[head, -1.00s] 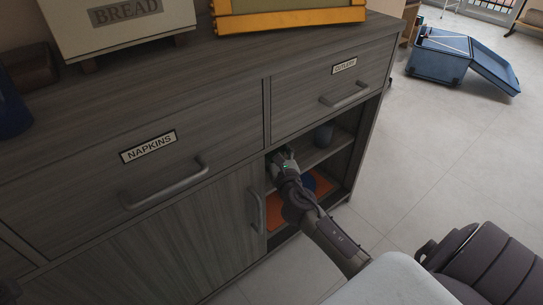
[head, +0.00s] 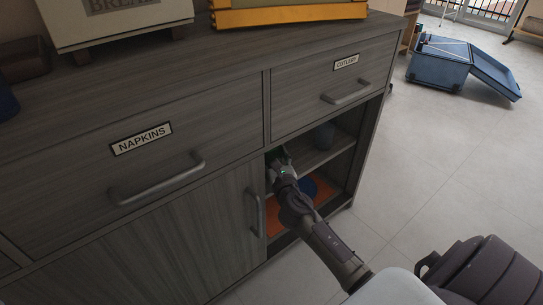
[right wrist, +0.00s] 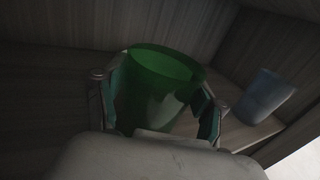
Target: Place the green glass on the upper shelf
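The green glass (right wrist: 160,90) stands out in the right wrist view, upright or slightly tilted, between the two fingers of my right gripper (right wrist: 158,110). The fingers lie against its sides, so the gripper looks shut on it. In the head view my right gripper (head: 279,158) reaches into the open compartment of the grey cabinet, at the left end of the upper shelf (head: 318,158). Only a little green shows there. Whether the glass's base touches the shelf is hidden. My left gripper is not in view.
A blue-grey cup (right wrist: 265,95) stands on the upper shelf to the right of the green glass; the head view shows it too (head: 325,136). Below lie an orange mat (head: 275,220) and a blue dish (head: 308,187). The cabinet door (head: 185,235) is left of the opening.

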